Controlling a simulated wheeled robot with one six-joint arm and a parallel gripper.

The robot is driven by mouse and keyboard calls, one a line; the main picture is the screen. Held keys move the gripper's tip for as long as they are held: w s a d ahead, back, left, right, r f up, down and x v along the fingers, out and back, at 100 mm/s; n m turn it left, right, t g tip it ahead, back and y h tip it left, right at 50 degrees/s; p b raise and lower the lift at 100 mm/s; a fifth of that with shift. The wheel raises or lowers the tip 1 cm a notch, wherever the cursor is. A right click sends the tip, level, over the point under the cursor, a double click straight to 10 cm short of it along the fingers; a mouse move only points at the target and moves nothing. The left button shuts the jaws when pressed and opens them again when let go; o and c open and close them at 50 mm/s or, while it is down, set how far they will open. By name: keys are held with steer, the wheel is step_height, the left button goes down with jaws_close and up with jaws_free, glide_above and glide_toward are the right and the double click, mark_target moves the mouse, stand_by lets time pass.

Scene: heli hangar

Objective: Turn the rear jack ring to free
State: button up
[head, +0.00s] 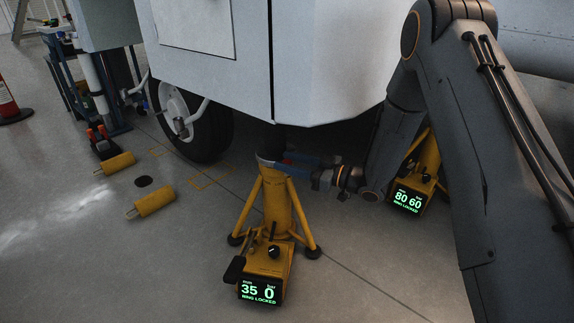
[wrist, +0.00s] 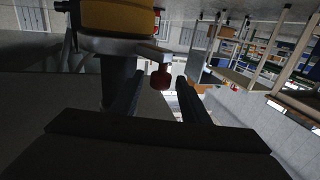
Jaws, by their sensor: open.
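The centre yellow tripod jack (head: 277,205) stands under the white fuselage; its display (head: 260,291) reads 35, 0 and RING LOCKED. Its grey ring (head: 265,160) sits at the top of the yellow body. In the wrist view the grey ring (wrist: 120,44) has a red knob (wrist: 160,78) on a short stem. My gripper (head: 286,165) is beside the ring, reaching in from the right. In the wrist view my open gripper (wrist: 158,82) has one finger on each side of the red knob, with visible gaps. I cannot tell which jack is the rear one.
A second yellow jack (head: 428,165) stands behind my arm, its display (head: 408,199) reading 80, 60 and RING LOCKED. A black tyre (head: 207,125) stands left of the centre jack. Two yellow cylinders (head: 155,200) lie on the floor. The left foreground floor is clear.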

steer(key=shift+w+a, duration=0.15)
steer(key=shift+a, duration=0.1)
jaws_close()
